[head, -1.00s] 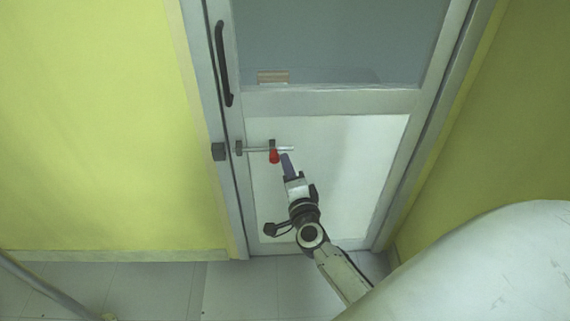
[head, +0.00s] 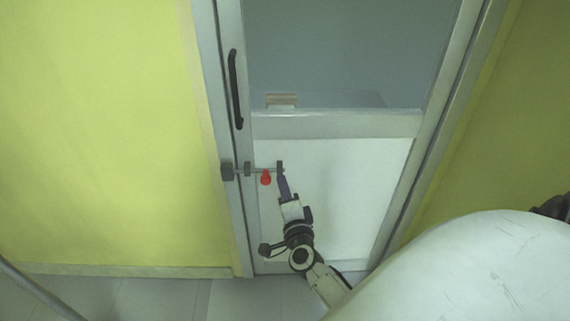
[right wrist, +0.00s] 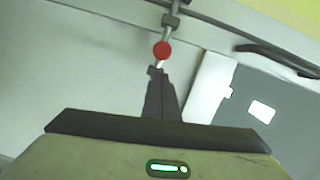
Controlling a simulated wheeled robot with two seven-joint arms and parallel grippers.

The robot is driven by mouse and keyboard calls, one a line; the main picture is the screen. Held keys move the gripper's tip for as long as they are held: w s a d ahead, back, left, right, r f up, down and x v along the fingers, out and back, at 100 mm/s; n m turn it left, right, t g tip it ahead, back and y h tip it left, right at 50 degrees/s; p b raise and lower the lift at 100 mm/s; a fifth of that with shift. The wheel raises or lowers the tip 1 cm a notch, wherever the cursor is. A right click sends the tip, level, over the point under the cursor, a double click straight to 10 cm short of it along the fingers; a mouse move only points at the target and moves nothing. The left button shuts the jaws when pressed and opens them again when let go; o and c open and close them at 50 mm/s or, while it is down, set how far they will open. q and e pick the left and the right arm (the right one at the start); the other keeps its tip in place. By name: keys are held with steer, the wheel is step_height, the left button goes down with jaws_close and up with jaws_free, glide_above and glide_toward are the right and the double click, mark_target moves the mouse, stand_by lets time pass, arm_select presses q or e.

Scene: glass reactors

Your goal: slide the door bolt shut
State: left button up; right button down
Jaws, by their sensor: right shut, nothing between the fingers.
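The door bolt is a thin metal rod (head: 256,170) lying level across the door's left edge, held by two dark brackets. Its red knob (head: 266,178) hangs between the left bracket (head: 248,169) and the right bracket (head: 280,167). The rod's left end points at a dark catch block (head: 227,171) on the frame; I cannot tell how far it enters. My right gripper (head: 283,181) is shut and empty, its tips just right of the knob by the right bracket. The right wrist view shows the knob (right wrist: 162,50) just beyond the shut fingertips (right wrist: 157,76). My left gripper is out of view.
The door (head: 345,190) stands closed, with a glass upper pane (head: 350,60) and a dark vertical handle (head: 235,90) above the bolt. A yellow wall (head: 100,140) lies to the left. The door panel right of my arm is clear.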

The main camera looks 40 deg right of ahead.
steer(key=s+d+p+v, duration=0.1)
steer(key=d+p+v, duration=0.1)
steer(key=v, duration=0.8)
steer(key=shift+s+a+r, duration=0.2)
steer(key=shift+s, duration=0.1)
steer(key=s+a+f+n+g+y, duration=0.1)
steer(key=a+f+n+y, duration=0.1)
steer(key=a+n+y, duration=0.45)
steer(key=s+a+f+n+y, duration=0.2)
steer(key=a+f+n+y, duration=0.1)
steer(key=a+n, duration=0.65)
steer(key=s+a+f+n+g+y, duration=0.1)
steer(key=s+a+f+n+g, duration=0.4)
steer(key=s+n, duration=0.3)
steer(key=shift+s+a+f+g+y, duration=0.15)
steer(key=shift+s+f+g+y, duration=0.3)
steer(key=shift+s, duration=0.55)
steer(key=shift+f, duration=0.1)
